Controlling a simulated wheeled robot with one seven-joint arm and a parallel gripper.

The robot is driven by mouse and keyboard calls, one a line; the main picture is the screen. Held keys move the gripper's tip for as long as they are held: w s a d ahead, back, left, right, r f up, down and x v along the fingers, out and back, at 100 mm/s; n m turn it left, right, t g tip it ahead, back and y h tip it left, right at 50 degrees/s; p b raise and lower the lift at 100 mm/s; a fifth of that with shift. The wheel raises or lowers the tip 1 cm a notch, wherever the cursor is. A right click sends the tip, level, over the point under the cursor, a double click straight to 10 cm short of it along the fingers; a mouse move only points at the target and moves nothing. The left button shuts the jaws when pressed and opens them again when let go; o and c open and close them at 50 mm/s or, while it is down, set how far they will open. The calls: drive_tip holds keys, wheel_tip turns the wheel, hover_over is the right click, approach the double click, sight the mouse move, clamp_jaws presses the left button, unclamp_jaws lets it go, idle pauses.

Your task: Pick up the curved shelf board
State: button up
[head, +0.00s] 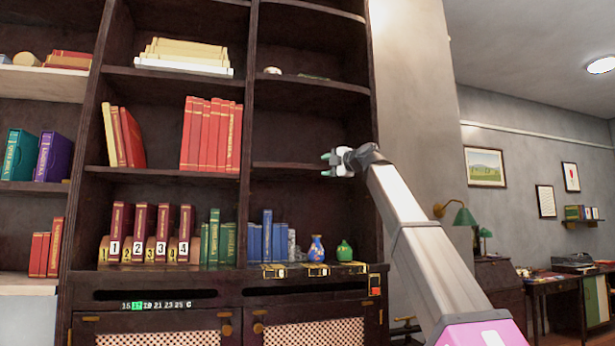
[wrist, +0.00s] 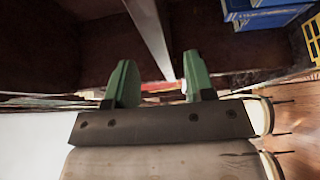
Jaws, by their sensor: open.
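The dark curved shelf board (head: 283,169) spans the right-hand column of the bookcase at mid height and is bare on top. My gripper (head: 327,164) is open and empty, in front of this board toward its right end. In the wrist view the two green fingers of my gripper (wrist: 160,80) stand apart. A pale board edge (wrist: 148,32) runs from the top down to the gap between the fingertips. I cannot tell whether the fingers touch it. The right end of the board is partly hidden by my gripper and arm in the head view.
Above is another shelf (head: 310,85) with small items. Below stand blue books (head: 266,240), a blue vase (head: 316,248) and a green vase (head: 344,250). The bookcase's right upright is close to my arm.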

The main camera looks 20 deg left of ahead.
sight(320, 167)
drive_tip(key=x, duration=0.4)
drive_tip(key=shift+w+a, duration=0.15)
drive_tip(key=shift+a, duration=0.15)
drive_tip(key=shift+c, duration=0.3)
clamp_jaws()
drive_tip(key=shift+r, duration=0.2)
